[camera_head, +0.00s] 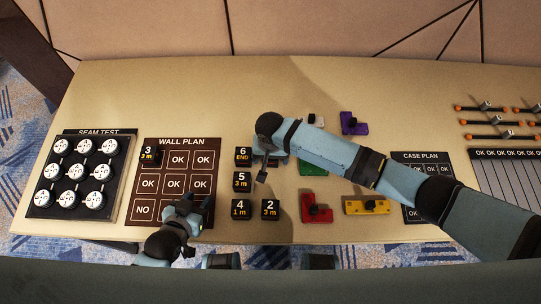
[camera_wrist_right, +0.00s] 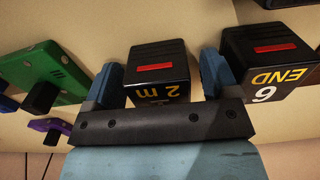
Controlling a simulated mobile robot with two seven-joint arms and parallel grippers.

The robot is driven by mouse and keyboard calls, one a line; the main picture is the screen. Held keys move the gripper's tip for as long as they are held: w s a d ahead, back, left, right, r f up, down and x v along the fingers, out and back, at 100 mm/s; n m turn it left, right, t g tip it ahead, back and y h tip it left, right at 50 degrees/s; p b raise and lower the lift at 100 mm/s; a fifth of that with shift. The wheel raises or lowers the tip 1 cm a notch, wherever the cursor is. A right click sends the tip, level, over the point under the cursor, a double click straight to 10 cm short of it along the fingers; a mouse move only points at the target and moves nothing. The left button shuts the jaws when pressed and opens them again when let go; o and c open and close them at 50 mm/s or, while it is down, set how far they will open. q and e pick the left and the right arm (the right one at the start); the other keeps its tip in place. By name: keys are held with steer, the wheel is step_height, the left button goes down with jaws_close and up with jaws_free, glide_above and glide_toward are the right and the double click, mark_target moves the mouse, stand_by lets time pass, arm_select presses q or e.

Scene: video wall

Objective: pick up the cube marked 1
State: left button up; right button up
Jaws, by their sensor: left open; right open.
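The cube marked 1 cannot be read by its numeral in any view. In the right wrist view, a black cube with a red bar and "2 m" on it (camera_wrist_right: 157,55) sits between the fingers of my right gripper (camera_wrist_right: 162,78), which is open around it. In the head view my right gripper (camera_head: 268,162) is beside the cube marked 6 END (camera_head: 243,156), and my arm hides the cube between its fingers. The 6 END cube also shows outside the fingers in the wrist view (camera_wrist_right: 268,58). My left gripper (camera_head: 190,200) is open and empty over the lower wall plan.
Cubes marked 5 (camera_head: 242,182), 4 (camera_head: 241,209) and 2 (camera_head: 270,209) stand nearby. A cube marked 3 (camera_head: 150,154) is on the wall plan (camera_head: 203,188). Red (camera_head: 316,210), yellow (camera_head: 365,206), green (camera_head: 313,169) and purple (camera_head: 353,125) pieces lie to the right.

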steer(key=c, duration=1)
steer(key=shift+c, duration=0.2)
steer(key=shift+r, duration=0.15)
